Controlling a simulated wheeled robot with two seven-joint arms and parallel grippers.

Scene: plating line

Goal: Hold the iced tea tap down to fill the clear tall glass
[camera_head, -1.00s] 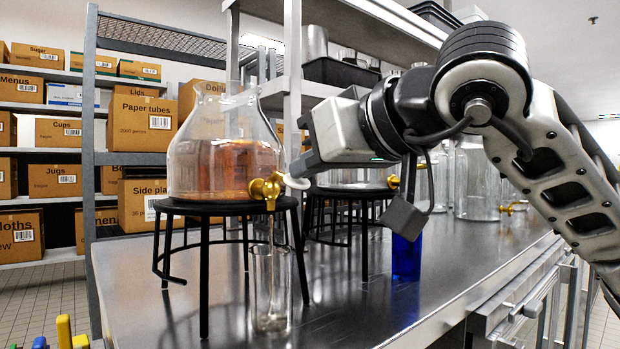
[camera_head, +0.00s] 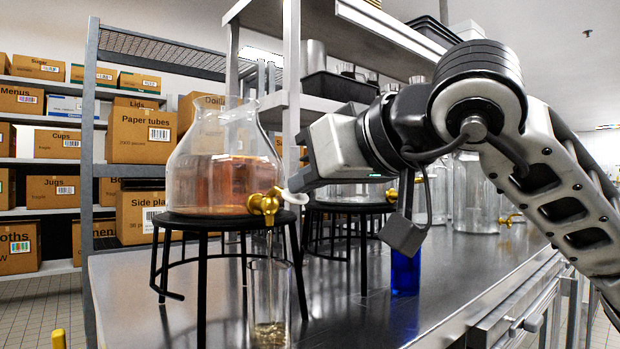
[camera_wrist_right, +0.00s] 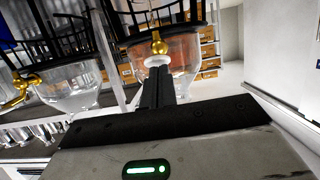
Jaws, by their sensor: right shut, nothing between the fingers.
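The iced tea dispenser (camera_head: 225,175) is a clear jar of amber tea on a black stand. Its brass tap (camera_head: 266,202) has a white lever (camera_head: 295,198). A thin stream runs from the tap into the clear tall glass (camera_head: 269,290), which stands upright below it with a little amber liquid at the bottom. My right gripper (camera_head: 297,183) is shut and empty, its tips at the lever. In the right wrist view its closed fingers (camera_wrist_right: 160,88) meet the white lever (camera_wrist_right: 158,61) below the tap (camera_wrist_right: 158,43). My left gripper is out of view.
A blue glass (camera_head: 405,273) stands to the right on the steel counter (camera_head: 350,315). More dispensers stand behind; one brass tap shows in the wrist view (camera_wrist_right: 22,84). The black stand (camera_head: 203,290) has legs beside the glass. Boxes fill shelves at left.

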